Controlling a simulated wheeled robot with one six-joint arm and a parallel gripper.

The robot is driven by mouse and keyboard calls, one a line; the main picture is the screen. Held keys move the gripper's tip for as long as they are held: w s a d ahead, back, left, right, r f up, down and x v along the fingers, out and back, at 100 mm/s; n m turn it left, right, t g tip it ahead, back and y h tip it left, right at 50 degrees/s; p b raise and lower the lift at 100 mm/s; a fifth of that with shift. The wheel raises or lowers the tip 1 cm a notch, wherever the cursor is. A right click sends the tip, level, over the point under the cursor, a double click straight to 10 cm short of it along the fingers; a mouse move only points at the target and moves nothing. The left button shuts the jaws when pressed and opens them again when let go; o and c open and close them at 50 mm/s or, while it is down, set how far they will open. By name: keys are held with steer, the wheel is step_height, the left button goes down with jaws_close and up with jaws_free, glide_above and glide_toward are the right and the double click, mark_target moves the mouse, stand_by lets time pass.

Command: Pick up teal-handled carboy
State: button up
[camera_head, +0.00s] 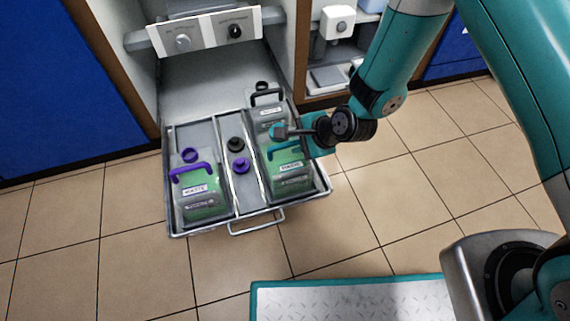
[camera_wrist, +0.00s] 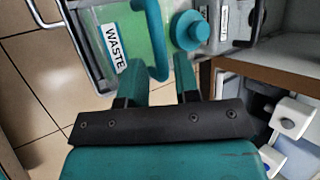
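The teal-handled carboy (camera_head: 290,180) sits in the right part of the pulled-out drawer tray (camera_head: 231,215). It holds green liquid and has a white label; in the wrist view the label reads WASTE (camera_wrist: 115,48). Its teal handle (camera_wrist: 157,50) arches toward my gripper, and its teal cap (camera_wrist: 190,30) is beside it. My gripper (camera_wrist: 165,75) is open, its two teal fingers apart. The bend of the handle shows at the gap between the fingertips; I cannot tell whether they touch it. In the head view my gripper (camera_head: 303,134) is over this carboy and hides part of it.
A purple-handled carboy (camera_head: 202,200) stands in the tray's left part. A black-handled carboy (camera_head: 268,115) stands behind the teal-handled one. Black (camera_head: 235,144) and purple (camera_head: 241,166) caps show in the middle strip. Cabinet shelves (camera_head: 340,50) are close at the right; tiled floor lies in front.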

mark_target(288, 143)
steer(key=b+x, duration=0.2)
steer(key=x, duration=0.2)
steer(key=shift+s+f+b, duration=0.15)
steer(key=shift+b, duration=0.25)
steer(key=shift+w+a+f, duration=0.25)
steer(key=shift+a, duration=0.1)
jaws_close()
stand_by(0.6)
steer(key=shift+w+r, duration=0.1)
steer(key=shift+r, duration=0.1)
